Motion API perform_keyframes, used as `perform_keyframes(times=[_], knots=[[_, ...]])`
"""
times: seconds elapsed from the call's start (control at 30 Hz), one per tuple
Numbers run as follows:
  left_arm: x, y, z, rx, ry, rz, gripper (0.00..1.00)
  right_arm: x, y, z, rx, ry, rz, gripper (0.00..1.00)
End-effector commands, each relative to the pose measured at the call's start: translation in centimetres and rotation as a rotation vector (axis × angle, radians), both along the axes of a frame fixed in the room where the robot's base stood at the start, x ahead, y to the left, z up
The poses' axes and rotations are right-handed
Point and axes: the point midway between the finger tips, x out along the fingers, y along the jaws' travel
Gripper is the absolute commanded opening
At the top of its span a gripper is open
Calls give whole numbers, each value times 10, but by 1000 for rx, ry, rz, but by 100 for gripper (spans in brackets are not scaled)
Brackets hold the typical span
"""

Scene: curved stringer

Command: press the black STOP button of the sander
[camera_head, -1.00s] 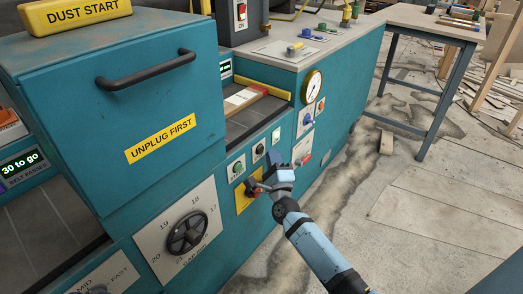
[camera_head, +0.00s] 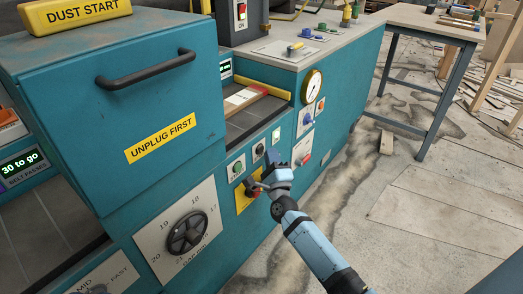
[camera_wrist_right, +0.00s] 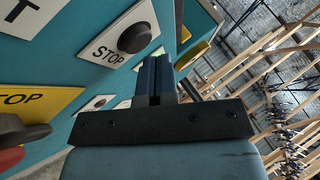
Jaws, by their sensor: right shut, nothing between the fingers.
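The black STOP button (camera_wrist_right: 134,37) is a round knob on a white plate marked STOP in the right wrist view. In the head view its plate (camera_head: 258,151) is on the teal sander front, just left of my right gripper's tip. My right gripper (camera_head: 272,152) is shut and empty. In the right wrist view its closed fingertips (camera_wrist_right: 156,60) are beside the lower right of the button, seemingly apart from it; the exact gap is hard to judge. My left gripper is not in view.
A green button (camera_head: 237,168) is left of the STOP plate. A yellow plate (camera_head: 246,195) with a red and dark control lies below, near my right wrist. A handwheel (camera_head: 187,234) is lower left. Open floor (camera_head: 400,215) lies to the right.

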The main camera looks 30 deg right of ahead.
Motion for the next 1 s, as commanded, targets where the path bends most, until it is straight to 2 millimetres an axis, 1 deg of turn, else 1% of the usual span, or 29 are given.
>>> perform_keyframes(times=[0.1, 0.47, 1.0], knots=[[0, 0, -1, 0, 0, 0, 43, 3, 1, 0, 0, 0, 0, 0], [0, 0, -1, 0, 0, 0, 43, 3, 2, 0, 0, 0, 0, 0], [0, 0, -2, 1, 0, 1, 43, 9, 4, 0, 0, 0, 0, 0]])
